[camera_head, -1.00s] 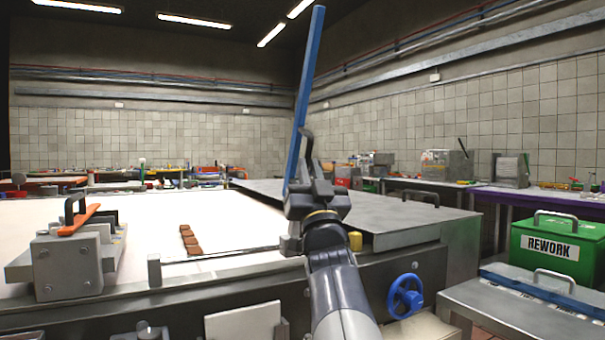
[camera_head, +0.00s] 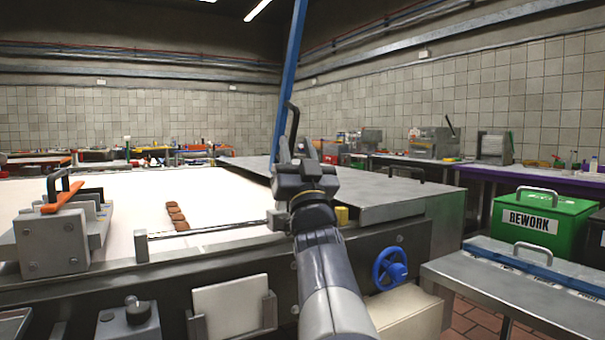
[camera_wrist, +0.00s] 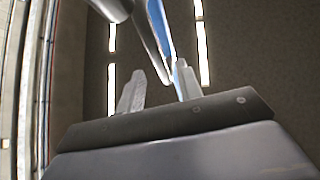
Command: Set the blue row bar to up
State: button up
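A long blue bar (camera_head: 288,90) stands nearly upright at the near right of the white table, leaning a little to the right at the top. A dark curved handle (camera_head: 294,118) shows beside its lower part. My gripper (camera_wrist: 160,85) is at the handle, in front of the bar's lower end. In the wrist view its two pale fingers stand apart, with the grey handle (camera_wrist: 146,38) reaching between them, closer to the right finger. A gap shows beside the left finger. The blue bar also shows in the wrist view (camera_wrist: 160,25). The bar's foot is partly hidden by my gripper.
A white table top (camera_head: 120,200) holds several brown biscuits (camera_head: 176,215). A grey metal plate (camera_head: 370,197) lies right of the bar. A blue handwheel (camera_head: 390,267) is below. A green REWORK box (camera_head: 545,222) and a bench with a blue strip (camera_head: 540,268) stand at right.

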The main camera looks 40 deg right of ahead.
jog(key=v, duration=0.9)
jog(key=shift+s+f, duration=0.2)
jog(key=shift+f, duration=0.1)
jog(key=shift+r, duration=0.1)
jog(key=x, duration=1)
jog(key=shift+w+r, duration=0.3)
jog(key=shift+d, duration=0.1)
jog(key=shift+f, duration=0.1)
